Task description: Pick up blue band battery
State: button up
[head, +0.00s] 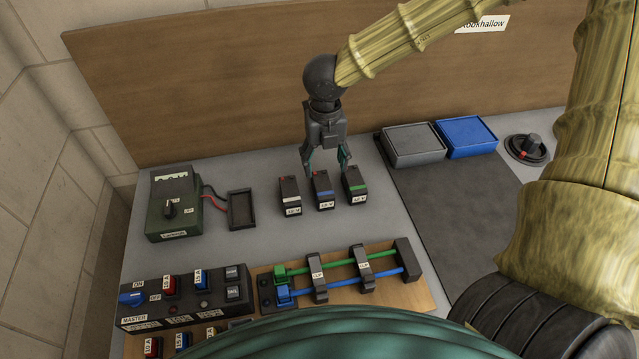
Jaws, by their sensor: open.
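The blue band battery (323,192) stands upright on the grey bench top, in the middle of a row of three dark batteries. Its blue band faces me, with a white label below it. My gripper (327,168) points down at the top of this battery, its fingers open and spread to either side. The fingertips look close to the battery's top; I cannot tell whether they touch it. Nothing is held.
A white-banded battery (290,198) stands close on the left and a green-banded battery (355,187) close on the right. A green device (172,218) with a wired black tray (242,210) is further left. A switch box (190,295) and rod board (430,292) lie in front.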

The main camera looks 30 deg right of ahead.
aim_at(323, 184)
notch_tip(323, 184, down, 3)
jog(key=shift+w+f, duration=0.1)
jog(key=shift+f+p, duration=0.35)
jog(key=shift+f, duration=0.2)
jog(key=shift+a+f+p, duration=0.2)
jog(key=shift+f+p, duration=0.4)
jog(key=shift+f, duration=1.85)
jog(key=shift+c, duration=0.4)
grip_shut()
